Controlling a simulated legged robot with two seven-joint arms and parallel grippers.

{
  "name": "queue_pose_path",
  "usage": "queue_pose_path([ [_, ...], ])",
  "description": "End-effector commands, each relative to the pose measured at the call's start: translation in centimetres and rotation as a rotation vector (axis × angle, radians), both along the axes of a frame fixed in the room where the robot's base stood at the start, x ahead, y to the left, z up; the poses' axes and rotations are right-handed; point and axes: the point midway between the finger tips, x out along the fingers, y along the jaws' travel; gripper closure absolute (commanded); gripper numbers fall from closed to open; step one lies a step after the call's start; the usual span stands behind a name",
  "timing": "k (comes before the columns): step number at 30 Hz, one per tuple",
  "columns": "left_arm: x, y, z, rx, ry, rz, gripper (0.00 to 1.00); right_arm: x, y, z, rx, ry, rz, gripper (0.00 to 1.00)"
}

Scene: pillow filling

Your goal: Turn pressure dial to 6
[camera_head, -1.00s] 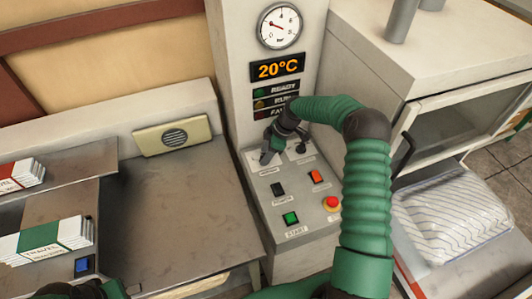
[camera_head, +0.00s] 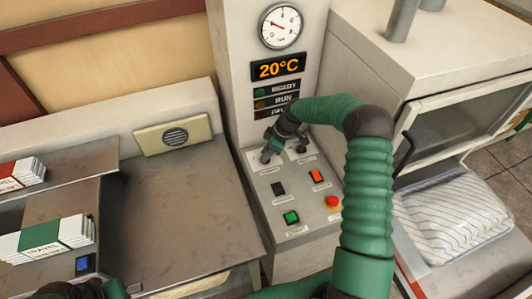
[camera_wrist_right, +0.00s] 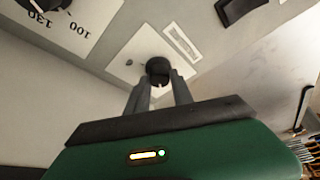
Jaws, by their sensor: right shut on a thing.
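The pressure dial is a small dark knob (camera_wrist_right: 158,70) on a light plate in the right wrist view. My right gripper (camera_wrist_right: 160,85) is shut on it, one finger on each side. In the head view my right gripper (camera_head: 272,148) reaches down to the upper part of the control panel and hides most of the knob. The round white gauge (camera_head: 281,27) above has a red needle pointing up and left; its small numbers are hard to read. My left arm shows only as a bit at the bottom left edge, with its gripper out of view.
The panel (camera_head: 260,215) carries a black switch (camera_head: 278,188), an orange switch (camera_head: 317,176), a green button (camera_head: 291,217) and a red button (camera_head: 332,202). A display (camera_head: 278,68) reads 20°C. A striped pillow (camera_head: 452,215) lies at right.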

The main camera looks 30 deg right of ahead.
Motion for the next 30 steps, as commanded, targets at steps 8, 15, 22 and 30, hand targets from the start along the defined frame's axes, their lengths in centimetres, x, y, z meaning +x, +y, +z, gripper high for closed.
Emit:
queue_pose_path([
  [8,0.00,0.00,-0.14,0.000,0.000,0.000,1.00,-0.24,-0.05,-0.08,-0.005,0.002,-0.237,1.00],
  [15,0.00,0.00,-0.30,0.000,0.000,0.000,1.00,-0.31,0.07,-0.08,-0.005,0.002,-0.467,1.00],
  [22,0.00,0.00,-0.41,0.000,0.000,0.000,1.00,-0.33,0.27,-0.09,-0.006,0.001,-0.683,1.00],
  [30,0.00,0.00,-0.27,0.000,0.000,0.000,1.00,-0.29,0.50,-0.01,-0.006,0.000,-0.939,1.00],
])
